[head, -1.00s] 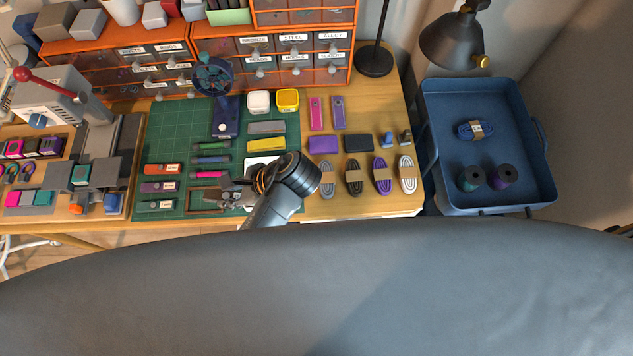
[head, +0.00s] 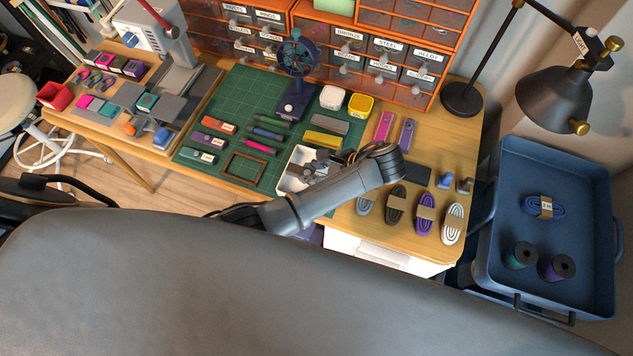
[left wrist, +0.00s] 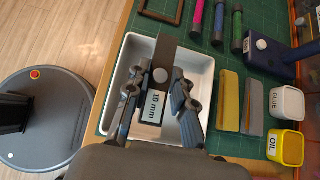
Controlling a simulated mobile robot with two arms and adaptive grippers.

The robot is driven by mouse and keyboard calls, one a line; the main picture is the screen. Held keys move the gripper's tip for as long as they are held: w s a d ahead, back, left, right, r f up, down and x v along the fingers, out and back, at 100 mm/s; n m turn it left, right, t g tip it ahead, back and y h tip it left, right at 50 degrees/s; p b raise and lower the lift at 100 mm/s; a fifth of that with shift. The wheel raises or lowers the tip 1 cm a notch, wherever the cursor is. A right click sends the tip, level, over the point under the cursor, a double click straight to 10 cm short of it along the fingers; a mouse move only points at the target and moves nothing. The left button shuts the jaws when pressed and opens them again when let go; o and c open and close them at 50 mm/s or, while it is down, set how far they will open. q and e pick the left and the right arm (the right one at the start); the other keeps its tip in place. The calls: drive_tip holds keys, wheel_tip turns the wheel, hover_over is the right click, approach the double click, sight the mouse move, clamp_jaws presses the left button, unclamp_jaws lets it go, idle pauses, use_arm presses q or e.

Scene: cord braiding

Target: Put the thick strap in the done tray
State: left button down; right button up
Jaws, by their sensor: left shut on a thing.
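A dark grey strap with a round snap and a "10 mm" label (left wrist: 166,52) is between the fingers of my left gripper (left wrist: 160,92) in the left wrist view. My left gripper, also in the head view (head: 318,168), is shut on it. Strap and fingers are over the white tray (left wrist: 206,70), which shows partly behind my arm in the head view (head: 284,184). I cannot tell whether the strap touches the tray floor. No other item is visible in the tray. My right gripper is not in view.
The green mat (head: 225,125) holds several labelled straps, coloured tubes and an empty brown frame (head: 245,169). Yellow (left wrist: 229,100) and grey bars, a glue cup (left wrist: 287,103) and an oil cup (left wrist: 285,147) stand beside the tray. Cord bundles (head: 425,212) lie to the right.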

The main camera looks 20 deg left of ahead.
use_arm(q)
drive_tip(key=shift+w+d+f, duration=0.2)
drive_tip(key=shift+w+f, duration=0.25)
drive_tip(key=shift+f, duration=0.2)
drive_tip(key=f, duration=0.2)
drive_tip(key=shift+w+d+f+b, duration=0.15)
drive_tip(key=shift+d+f+b, duration=0.05)
drive_tip(key=shift+f+b, duration=0.15)
drive_tip(key=shift+f, duration=0.4)
drive_tip(key=c, duration=1.1)
unclamp_jaws()
drive_tip(key=shift+f, duration=0.1)
drive_tip(key=shift+c, duration=0.2)
